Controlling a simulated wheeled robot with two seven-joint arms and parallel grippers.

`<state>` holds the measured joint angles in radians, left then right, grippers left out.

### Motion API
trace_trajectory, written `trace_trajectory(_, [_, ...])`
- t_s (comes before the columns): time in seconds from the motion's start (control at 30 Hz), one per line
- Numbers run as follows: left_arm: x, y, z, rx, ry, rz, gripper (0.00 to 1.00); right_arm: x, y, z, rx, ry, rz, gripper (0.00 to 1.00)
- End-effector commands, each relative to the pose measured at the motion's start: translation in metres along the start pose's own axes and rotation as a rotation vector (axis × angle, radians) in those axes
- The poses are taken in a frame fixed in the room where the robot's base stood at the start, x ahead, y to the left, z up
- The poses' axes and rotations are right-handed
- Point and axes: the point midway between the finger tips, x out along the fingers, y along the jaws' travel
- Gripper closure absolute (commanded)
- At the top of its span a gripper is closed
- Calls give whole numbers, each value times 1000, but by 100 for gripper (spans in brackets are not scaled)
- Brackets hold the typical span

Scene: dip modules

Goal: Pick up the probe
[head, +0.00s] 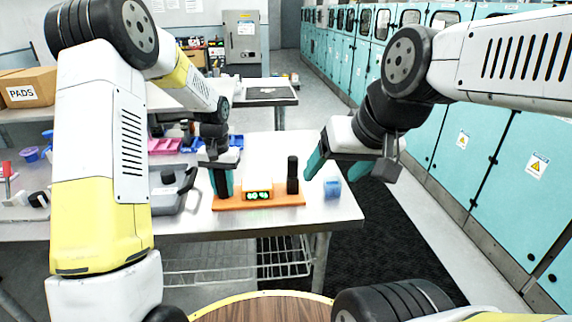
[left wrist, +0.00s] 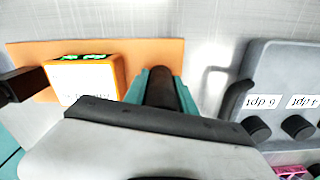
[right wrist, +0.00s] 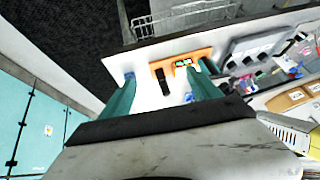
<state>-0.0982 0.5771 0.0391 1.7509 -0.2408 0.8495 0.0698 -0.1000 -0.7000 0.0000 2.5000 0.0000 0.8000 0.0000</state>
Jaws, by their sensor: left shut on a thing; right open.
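A dark cylinder, apparently the probe (left wrist: 160,92), stands between the teal fingers of my left gripper (left wrist: 162,78) in the left wrist view. My left gripper, also in the head view (head: 222,182), is shut on it at the left end of an orange board (head: 262,203). The probe's lower end is hidden. A meter with a green display (head: 258,190) sits on the board beside it. My right gripper (head: 350,168) is open and empty, above the table's right end; the right wrist view shows its spread fingers (right wrist: 160,88).
A black upright block (head: 292,174) stands at the board's right. A small blue container (head: 332,188) is near the table's right edge. A grey case with labelled dark knobs (head: 173,192) lies left of the board. Pink trays (head: 165,146) are further back. Bare table lies behind the board.

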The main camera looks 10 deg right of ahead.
Motion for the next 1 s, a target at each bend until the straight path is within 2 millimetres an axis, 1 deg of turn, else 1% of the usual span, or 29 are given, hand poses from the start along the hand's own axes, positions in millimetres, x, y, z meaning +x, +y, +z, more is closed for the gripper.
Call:
trace_trajectory(0.4, [0,0,0,0,1,0,100,0,0,0,0,0,0,28])
trace_trajectory(0.5, [0,0,0,0,1,0,100,0,0,-2,-1,-3,0,44])
trace_trajectory(0.57, [0,0,0,0,1,0,100,0,0,-6,-3,-10,2,44])
trace_trajectory(0.67, [-1,0,0,0,2,0,100,2,0,-18,-12,-38,6,44])
trace_trajectory(0.77, [-1,0,0,0,2,0,100,6,1,-40,-26,-86,15,44])
trace_trajectory(0.87, [-1,0,0,0,2,0,100,14,1,-66,-44,-142,26,44])
trace_trajectory(1.0, [-1,0,0,0,2,0,100,32,1,-102,-70,-222,43,44])
